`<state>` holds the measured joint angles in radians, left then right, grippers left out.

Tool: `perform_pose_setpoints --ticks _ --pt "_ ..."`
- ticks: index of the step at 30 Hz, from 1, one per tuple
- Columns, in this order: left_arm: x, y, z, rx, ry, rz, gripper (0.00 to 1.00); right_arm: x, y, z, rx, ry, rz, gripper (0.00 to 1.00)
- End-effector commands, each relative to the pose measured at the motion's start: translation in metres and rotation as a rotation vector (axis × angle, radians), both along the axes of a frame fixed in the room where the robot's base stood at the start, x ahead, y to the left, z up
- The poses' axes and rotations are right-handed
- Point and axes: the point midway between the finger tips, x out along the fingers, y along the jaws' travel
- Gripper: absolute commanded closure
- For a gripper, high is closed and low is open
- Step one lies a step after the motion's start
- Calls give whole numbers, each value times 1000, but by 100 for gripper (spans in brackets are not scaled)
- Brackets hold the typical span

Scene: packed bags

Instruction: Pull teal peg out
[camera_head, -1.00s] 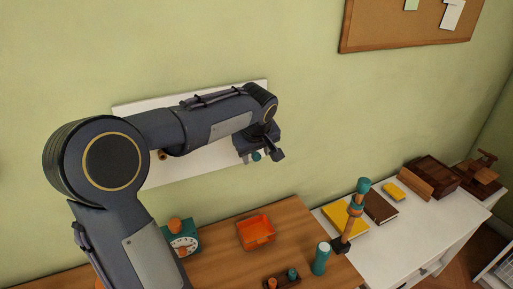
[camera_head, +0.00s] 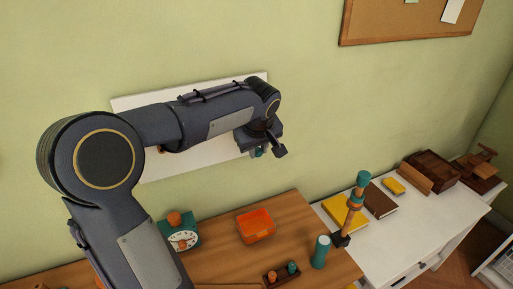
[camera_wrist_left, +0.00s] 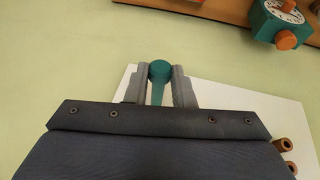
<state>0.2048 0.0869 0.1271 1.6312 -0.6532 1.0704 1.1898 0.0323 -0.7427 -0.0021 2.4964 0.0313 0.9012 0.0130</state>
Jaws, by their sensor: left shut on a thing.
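The teal peg (camera_wrist_left: 158,74) stands between the two fingers of my left gripper (camera_wrist_left: 160,90) in the left wrist view, with its round end toward the fingertips. The fingers are shut on it. In the head view my left gripper (camera_head: 266,150) is in front of the right end of the white board (camera_head: 200,160) on the wall. Only a small piece of the teal peg (camera_head: 260,152) shows there below the gripper. I cannot see whether the peg's far end is still in the board. My right gripper is not in view.
Brown wooden pegs (camera_wrist_left: 284,145) stick out at the board's other end. Below on the wooden desk are a teal clock (camera_head: 183,238), an orange tray (camera_head: 256,228), a teal cylinder (camera_head: 320,252) and a small peg rack (camera_head: 282,275). A stacked-ring post (camera_head: 354,208) stands farther right.

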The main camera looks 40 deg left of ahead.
Motion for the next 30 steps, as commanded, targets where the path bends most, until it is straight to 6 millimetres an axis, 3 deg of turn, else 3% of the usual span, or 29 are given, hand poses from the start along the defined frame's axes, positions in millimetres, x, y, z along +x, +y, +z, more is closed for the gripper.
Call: perform_pose_setpoints --ticks 30 --pt "-15 -28 0 1 -1 1 99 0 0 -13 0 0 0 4"
